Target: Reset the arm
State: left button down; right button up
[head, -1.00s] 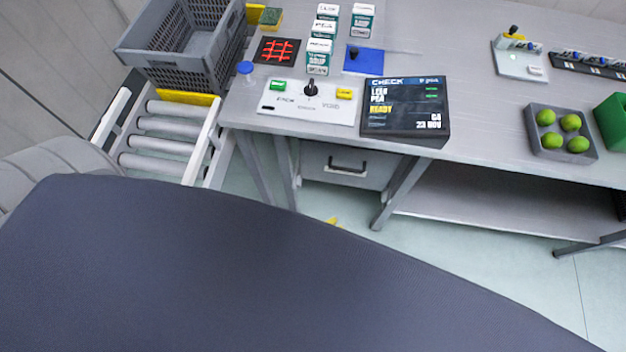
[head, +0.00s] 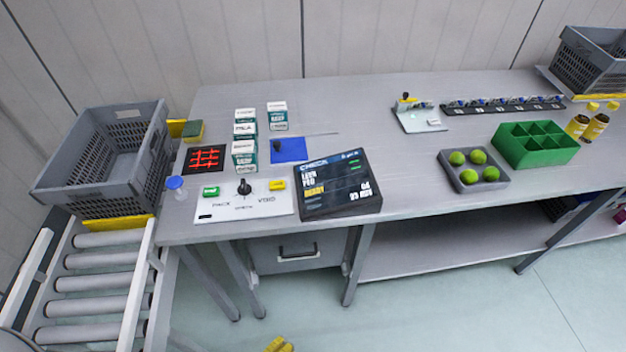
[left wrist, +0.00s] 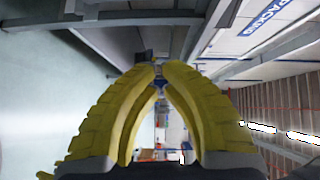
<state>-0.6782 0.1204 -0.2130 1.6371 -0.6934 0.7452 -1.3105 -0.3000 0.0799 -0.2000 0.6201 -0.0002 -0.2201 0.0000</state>
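My left gripper (head: 280,344) shows in the head view only as yellow fingertips at the bottom edge, low in front of the workbench and over the floor. In the left wrist view its two yellow fingers (left wrist: 160,70) lean together and their tips look shut, with nothing seen held between them. The rest of my left arm is out of the head view. My right gripper is not in view.
The grey workbench (head: 375,110) carries a control panel (head: 245,201), check screen (head: 338,186), several cartons (head: 243,153), a tray with green balls (head: 475,187) and a green divided box (head: 535,145). A grey crate (head: 105,160) and roller conveyor (head: 95,283) stand left. Floor in front is clear.

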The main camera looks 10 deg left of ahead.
pick_arm(q)
jog(key=s+a+f+n+g+y, duration=0.3)
jog(key=s+a+f+n+g, duration=0.4)
jog(key=f, duration=0.6)
jog(key=s+a+f+n+g+y, duration=0.2)
jog(key=s+a+f+n+y, duration=0.3)
jog(key=s+f, duration=0.65)
jog(key=s+a+f+n+g+y, duration=0.1)
jog(key=s+a+f+n+g, duration=0.5)
jog(key=f, duration=0.9)
jog(key=shift+n+t, duration=0.6)
jog(key=shift+t, duration=0.1)
jog(key=shift+w+d+f, duration=0.1)
jog(key=shift+w+d, duration=0.25)
jog(key=shift+w, duration=0.5)
jog(key=shift+w+d+f, duration=0.1)
jog(key=shift+w+d, duration=0.25)
jog(key=shift+w, duration=0.45)
jog(key=shift+w+d+f, duration=0.1)
jog(key=shift+w+d, duration=0.25)
jog(key=shift+w, duration=0.5)
